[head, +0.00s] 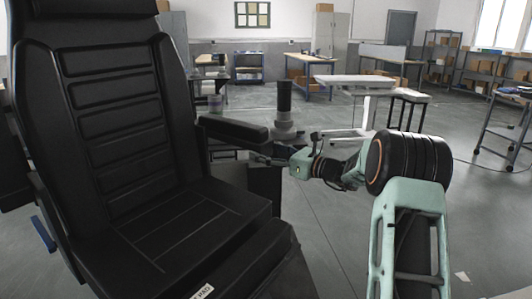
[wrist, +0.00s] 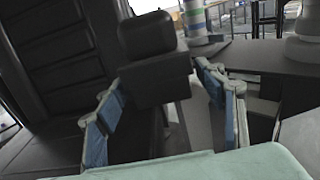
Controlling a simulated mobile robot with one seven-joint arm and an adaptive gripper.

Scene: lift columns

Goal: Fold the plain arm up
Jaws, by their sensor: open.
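The black padded chair arm (head: 233,129) is roughly level beside the black seat and shows no controls. It fills the upper middle of the wrist view (wrist: 152,78), seen end-on. My gripper (head: 264,156) is at the front end of this arm, small and partly hidden in the head view. In the wrist view my gripper (wrist: 158,80) is open, with one blue-padded finger on each side of the arm's end in the picture. I cannot tell whether either finger touches it. The black chair (head: 120,130) stands on the left.
A black cylinder on a grey base (head: 285,118) stands just behind the chair arm. A blue lever (head: 43,234) is on the chair's left side. A white-topped table (head: 355,82) and a dark stool (head: 408,97) stand farther back. The floor at right centre is clear.

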